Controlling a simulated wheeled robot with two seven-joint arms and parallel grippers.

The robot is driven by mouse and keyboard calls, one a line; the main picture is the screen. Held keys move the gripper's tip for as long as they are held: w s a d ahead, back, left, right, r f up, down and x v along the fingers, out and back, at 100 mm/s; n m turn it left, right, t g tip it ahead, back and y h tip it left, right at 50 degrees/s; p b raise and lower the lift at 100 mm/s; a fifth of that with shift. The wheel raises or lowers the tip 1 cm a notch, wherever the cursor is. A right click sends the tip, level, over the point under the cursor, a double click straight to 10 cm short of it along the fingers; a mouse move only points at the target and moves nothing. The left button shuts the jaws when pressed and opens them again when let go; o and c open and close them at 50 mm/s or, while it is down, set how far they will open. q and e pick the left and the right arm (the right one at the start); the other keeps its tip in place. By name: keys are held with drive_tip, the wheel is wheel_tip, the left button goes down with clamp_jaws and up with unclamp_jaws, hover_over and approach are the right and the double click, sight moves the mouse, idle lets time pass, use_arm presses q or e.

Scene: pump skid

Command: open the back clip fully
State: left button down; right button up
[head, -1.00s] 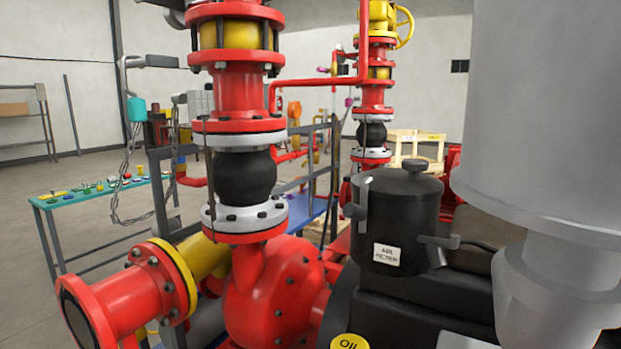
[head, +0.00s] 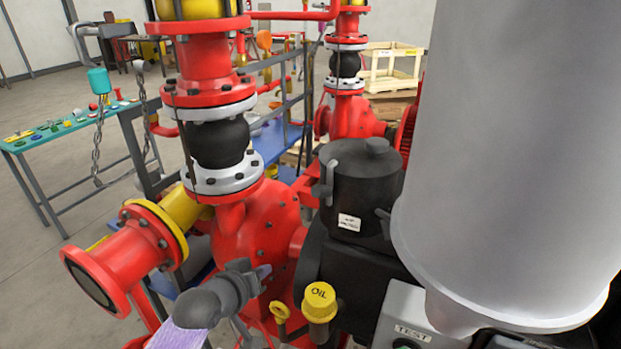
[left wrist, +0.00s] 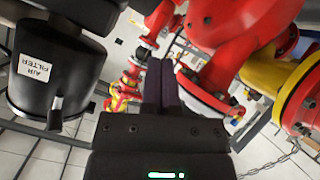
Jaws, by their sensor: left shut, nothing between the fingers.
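The black air filter canister (head: 362,190) has a pale label and a round lid. Its farther clip, the back one (head: 325,182), is on its left side in the head view, its grey lever standing roughly upright along the wall. A second clip lever (head: 383,222) is on the right side. My left gripper (head: 262,271) is below and left of the canister, in front of the red pump, apart from the clip. In the left wrist view, upside down, its dark fingers (left wrist: 162,85) are together and empty. The canister (left wrist: 60,75) and the back clip (left wrist: 57,108) lie left of them.
The red pump casing (head: 255,225) and yellow pipe (head: 188,212) lie left of the canister. A yellow oil cap (head: 319,300) stands below it, near my gripper. A teal table (head: 75,130) with small parts is far left. The head view's right side is largely blocked.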

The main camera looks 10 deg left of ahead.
use_arm(q)
wheel_tip(320, 180, up, 15)
drive_tip(key=d+t+h+p, duration=0.2)
drive_tip(key=p, duration=0.1)
drive_tip(key=m+h+p, duration=0.1)
drive_tip(key=p, duration=0.1)
approach(325, 169)
wheel_tip(325, 169, up, 3)
drive_tip(key=s+a, duration=0.2)
drive_tip(key=shift+a+f+t, duration=0.15)
drive_tip(key=shift+a+t, duration=0.1)
drive_tip(key=shift+t, duration=0.15)
use_arm(e)
wheel_tip(325, 169, up, 6)
drive_tip(key=shift+w, duration=0.15)
